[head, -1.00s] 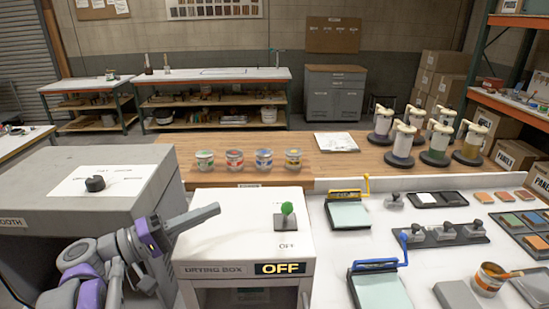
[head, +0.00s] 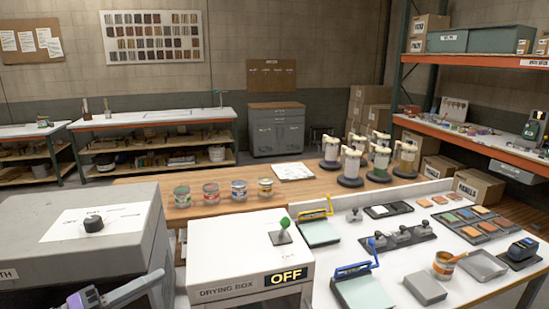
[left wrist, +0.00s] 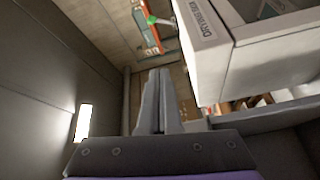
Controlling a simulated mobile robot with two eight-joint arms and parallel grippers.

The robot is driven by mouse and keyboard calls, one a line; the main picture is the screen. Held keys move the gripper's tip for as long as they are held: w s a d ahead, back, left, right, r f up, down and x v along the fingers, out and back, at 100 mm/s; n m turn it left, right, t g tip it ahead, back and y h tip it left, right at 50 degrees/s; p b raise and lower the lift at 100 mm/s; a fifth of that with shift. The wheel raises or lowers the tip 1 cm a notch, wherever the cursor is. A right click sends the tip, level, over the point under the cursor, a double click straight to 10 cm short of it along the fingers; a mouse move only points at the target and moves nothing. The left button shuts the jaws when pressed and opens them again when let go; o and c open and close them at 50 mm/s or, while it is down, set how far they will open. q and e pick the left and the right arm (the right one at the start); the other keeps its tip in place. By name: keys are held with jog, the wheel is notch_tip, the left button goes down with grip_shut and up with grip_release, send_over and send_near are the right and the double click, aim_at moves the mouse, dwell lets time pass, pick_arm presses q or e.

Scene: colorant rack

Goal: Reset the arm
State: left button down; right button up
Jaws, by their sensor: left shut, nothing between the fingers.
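My left gripper (head: 158,277) shows low in the head view, in front of the grey booth box and left of the drying box. In the left wrist view its two fingers (left wrist: 160,90) are together, with nothing between them. The drying box (head: 250,245) is white, reads OFF and has a green-knobbed lever (head: 283,232) on top; its label also shows in the left wrist view (left wrist: 206,22). The grey booth box (head: 60,260) has a black knob (head: 93,225) on top. My right gripper is in neither view.
Several paint cans (head: 211,193) stand on the wooden counter (head: 140,190) behind the boxes. The white table (head: 400,255) at right holds blue and yellow frames, a can, stamps and colour trays. Pump bottles (head: 379,163) stand farther back.

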pick_arm(q)
jog(key=s+d+f+g+y, duration=0.2)
jog(key=d+f+g+y, duration=0.15)
jog(key=d+f, duration=0.7)
jog(key=s+a+f+m+g+y, duration=0.1)
jog(key=s+a+f+m+y, duration=0.1)
jog(key=s+f+y, duration=0.3)
jog(key=s+a+f+m+g+y, duration=0.2)
jog(key=s+a+f+m+y, duration=0.1)
jog(key=f, duration=1)
jog(key=s+m+y, duration=0.1)
jog(key=s+y, duration=0.1)
jog(key=shift+s+f, duration=0.25)
jog(key=shift+s, duration=0.1)
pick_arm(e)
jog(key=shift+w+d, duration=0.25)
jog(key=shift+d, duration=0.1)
pick_arm(q)
jog(key=shift+g, duration=0.25)
